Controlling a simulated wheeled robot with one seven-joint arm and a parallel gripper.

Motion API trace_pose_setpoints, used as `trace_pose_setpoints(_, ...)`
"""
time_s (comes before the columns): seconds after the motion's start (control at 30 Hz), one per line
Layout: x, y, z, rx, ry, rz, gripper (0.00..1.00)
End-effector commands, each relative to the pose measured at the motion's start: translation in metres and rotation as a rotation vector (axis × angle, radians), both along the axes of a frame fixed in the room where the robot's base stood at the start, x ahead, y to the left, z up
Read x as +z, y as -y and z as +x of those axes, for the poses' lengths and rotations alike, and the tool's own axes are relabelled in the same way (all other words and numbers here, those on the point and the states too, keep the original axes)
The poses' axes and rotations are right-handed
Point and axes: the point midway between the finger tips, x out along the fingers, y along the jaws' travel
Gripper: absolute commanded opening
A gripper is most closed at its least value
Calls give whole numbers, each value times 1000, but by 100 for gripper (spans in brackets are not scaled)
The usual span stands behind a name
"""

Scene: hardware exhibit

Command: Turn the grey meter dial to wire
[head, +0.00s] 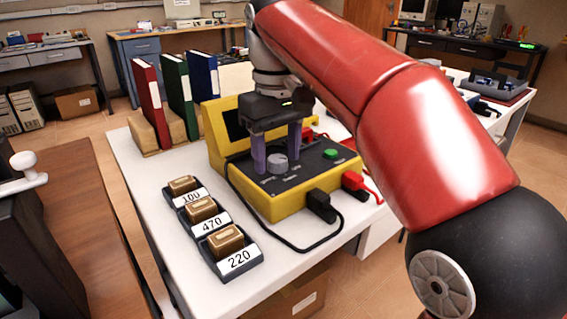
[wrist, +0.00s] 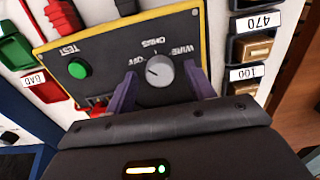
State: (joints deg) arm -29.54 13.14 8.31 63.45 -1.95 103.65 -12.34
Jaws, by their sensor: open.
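The grey meter dial (head: 278,163) is a round knob on the dark face of the yellow meter (head: 285,205). In the wrist view the dial (wrist: 160,72) appears upside down, with the labels OFF, OHMS and WIRE around it. Its pale pointer mark seems to face the OFF side, but it is small. My gripper (head: 277,156) is open, its two purple fingers pointing down, one on each side of the dial. In the wrist view my gripper (wrist: 159,84) has its fingers straddling the dial with visible gaps, and nothing is held.
A green TEST button (head: 330,153) is on the same panel. Black (head: 320,205) and red (head: 353,182) plugs with cables stick out of the meter's front. Small trays labelled 100, 470 and 220 (head: 240,262) stand left of it. Binders (head: 175,95) stand behind.

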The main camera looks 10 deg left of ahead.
Motion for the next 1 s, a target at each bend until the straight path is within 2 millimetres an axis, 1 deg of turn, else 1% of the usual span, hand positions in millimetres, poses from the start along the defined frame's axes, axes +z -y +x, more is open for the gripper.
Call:
trace_pose_setpoints(0.03,-3,0,0,0,2,1,54)
trace_pose_setpoints(0.3,-2,-1,1,0,2,1,54)
trace_pose_setpoints(0.63,-2,-1,1,0,1,2,11)
trace_pose_setpoints(0.67,-2,-1,1,0,1,2,9)
trace_pose_setpoints(0.87,-2,-1,0,-14,1,1,9)
trace_pose_setpoints(1.0,-1,-1,0,-58,1,1,9)
